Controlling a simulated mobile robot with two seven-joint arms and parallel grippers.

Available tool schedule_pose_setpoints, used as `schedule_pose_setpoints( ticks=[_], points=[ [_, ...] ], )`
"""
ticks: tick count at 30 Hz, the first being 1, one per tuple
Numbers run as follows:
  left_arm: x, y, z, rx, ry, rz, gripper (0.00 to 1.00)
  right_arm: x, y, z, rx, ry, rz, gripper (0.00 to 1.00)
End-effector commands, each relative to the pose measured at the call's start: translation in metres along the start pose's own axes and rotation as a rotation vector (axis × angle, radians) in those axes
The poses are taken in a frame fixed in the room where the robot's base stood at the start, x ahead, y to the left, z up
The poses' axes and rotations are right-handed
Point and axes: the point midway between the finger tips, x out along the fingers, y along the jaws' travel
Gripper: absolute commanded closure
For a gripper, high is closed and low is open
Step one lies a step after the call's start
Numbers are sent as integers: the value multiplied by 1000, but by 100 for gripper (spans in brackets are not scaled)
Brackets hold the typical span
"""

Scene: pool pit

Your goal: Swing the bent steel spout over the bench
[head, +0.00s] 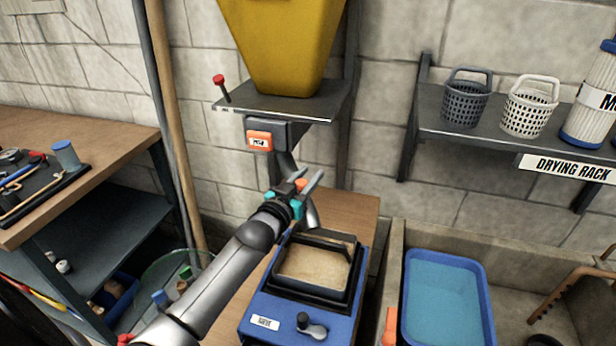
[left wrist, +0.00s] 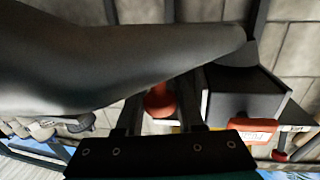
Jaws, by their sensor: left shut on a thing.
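The bent steel spout (head: 284,163) comes down from the dark block under the yellow hopper. Its lower end shows behind my left gripper, above the blue sieve box. In the left wrist view the spout (left wrist: 110,65) is a large dark tube across the upper left. My left gripper (head: 304,187) is shut at a red grip (left wrist: 158,98) beside the spout; its fingers partly hide the join. A wooden bench top (head: 350,212) lies below, under the blue sieve box (head: 262,312) with its sand-coloured tray. My right gripper is not in view.
The yellow hopper (head: 282,40) stands on a wall shelf (head: 325,103) close above my gripper. A tool-covered workbench (head: 110,142) is at left. A sink with a blue basin (head: 448,300) and a drying rack (head: 485,133) are at right. A pole (head: 172,120) stands left of the hopper.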

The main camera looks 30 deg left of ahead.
Motion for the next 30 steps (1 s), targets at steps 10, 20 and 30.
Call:
schedule_pose_setpoints(
  ticks=[10,20,30],
  points=[
    [0,0,0,0,0,0,100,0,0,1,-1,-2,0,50],
    [0,0,0,0,0,0,100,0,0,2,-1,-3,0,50],
    [0,0,0,0,-1,0,100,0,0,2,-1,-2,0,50]
  ],
)
